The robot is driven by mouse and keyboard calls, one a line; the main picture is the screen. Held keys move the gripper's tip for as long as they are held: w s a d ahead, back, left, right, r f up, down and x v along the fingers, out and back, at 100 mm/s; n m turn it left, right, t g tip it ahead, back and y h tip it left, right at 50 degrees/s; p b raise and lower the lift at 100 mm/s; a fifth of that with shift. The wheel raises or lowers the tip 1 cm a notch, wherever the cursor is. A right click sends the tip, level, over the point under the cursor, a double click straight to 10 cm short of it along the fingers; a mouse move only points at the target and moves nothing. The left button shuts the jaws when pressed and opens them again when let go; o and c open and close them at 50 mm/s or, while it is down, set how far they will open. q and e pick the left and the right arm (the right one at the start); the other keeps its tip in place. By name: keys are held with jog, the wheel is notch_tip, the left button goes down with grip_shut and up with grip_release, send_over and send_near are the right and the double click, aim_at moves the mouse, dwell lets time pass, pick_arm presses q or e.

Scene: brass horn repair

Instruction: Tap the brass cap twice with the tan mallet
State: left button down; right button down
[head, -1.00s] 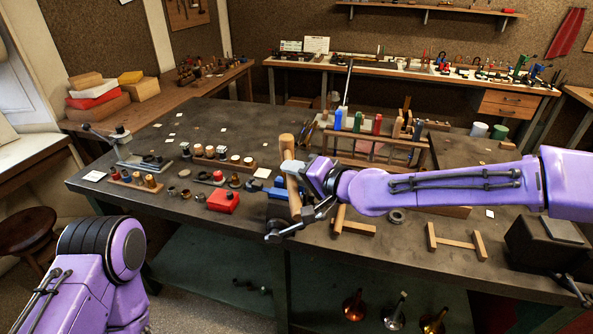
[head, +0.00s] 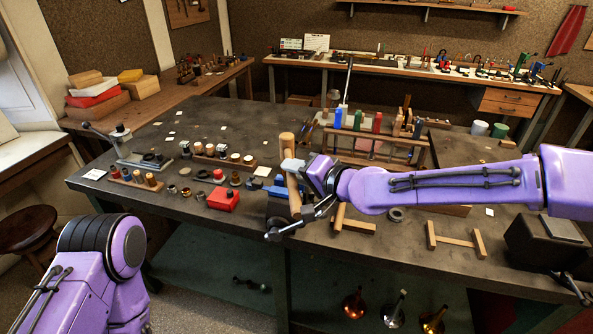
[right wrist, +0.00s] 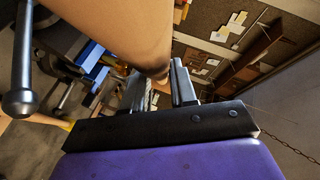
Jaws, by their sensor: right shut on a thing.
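My right gripper (head: 294,166) is shut on the tan mallet (head: 287,143), over the front part of the bench. In the head view the mallet shows as an upright, slightly tilted tan cylinder. In the right wrist view, its large tan surface (right wrist: 110,28) fills the upper left, close to the camera. I cannot single out the brass cap with certainty; a small brass-coloured piece (head: 235,180) stands left of the mallet among small rings, apart from it. My left gripper is out of view; only part of my left arm shows at lower left.
A blue vise (head: 279,207) is partly hidden behind the mallet. A red box (head: 223,199) lies to its left. A wooden rack (head: 385,153) with coloured tools stands behind my right forearm. A wooden H-shaped stand (head: 455,243) lies right.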

jog(key=shift+f, duration=0.3)
dwell(0.7)
jog(key=shift+w, duration=0.1)
jog(key=shift+r+p, duration=0.4)
jog(key=shift+p, duration=0.65)
dwell(0.4)
